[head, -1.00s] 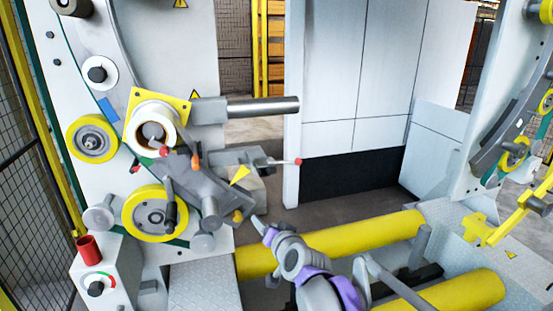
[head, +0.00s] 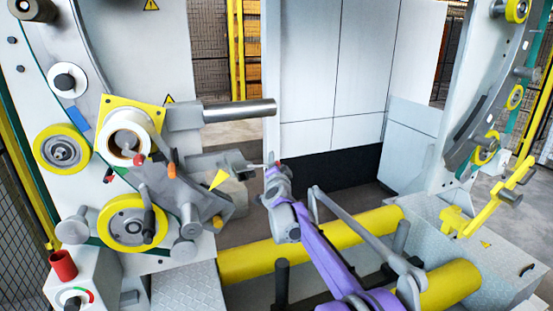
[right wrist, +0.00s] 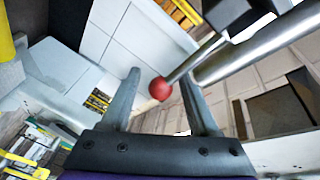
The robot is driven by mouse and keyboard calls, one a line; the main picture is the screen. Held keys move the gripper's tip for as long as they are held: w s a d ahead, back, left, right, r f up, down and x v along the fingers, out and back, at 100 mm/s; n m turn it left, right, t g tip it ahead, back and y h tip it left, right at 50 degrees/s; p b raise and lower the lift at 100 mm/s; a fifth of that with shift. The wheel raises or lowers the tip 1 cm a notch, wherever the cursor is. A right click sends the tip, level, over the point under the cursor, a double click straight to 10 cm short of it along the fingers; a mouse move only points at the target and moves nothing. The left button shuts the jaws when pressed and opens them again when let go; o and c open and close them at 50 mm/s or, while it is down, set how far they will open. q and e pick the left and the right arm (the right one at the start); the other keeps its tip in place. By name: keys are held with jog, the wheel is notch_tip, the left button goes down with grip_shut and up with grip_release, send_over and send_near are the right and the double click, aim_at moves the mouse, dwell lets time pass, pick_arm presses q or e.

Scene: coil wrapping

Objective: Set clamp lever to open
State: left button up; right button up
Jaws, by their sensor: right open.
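The clamp lever is a thin rod (head: 257,165) with a red ball at its end, sticking out to the right from a grey block (head: 220,163) on the machine. In the right wrist view its red ball (right wrist: 160,88) shows between the two fingers, with the rod running to the upper right. My right gripper (head: 273,172) is at the ball end of the lever. It is open, and the right wrist view shows gaps on both sides of the ball (right wrist: 160,80). Whether a finger touches the rod cannot be told. My left gripper is not in view.
A thick steel shaft (head: 238,110) sticks out above the lever. A white roll (head: 128,135) and yellow rollers (head: 130,226) are on the left panel. A yellow bar (head: 245,262) lies low in front. A pale cabinet (head: 335,80) stands behind.

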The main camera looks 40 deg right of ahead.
jog(key=shift+x, duration=1.2)
grip_shut()
dwell(0.6)
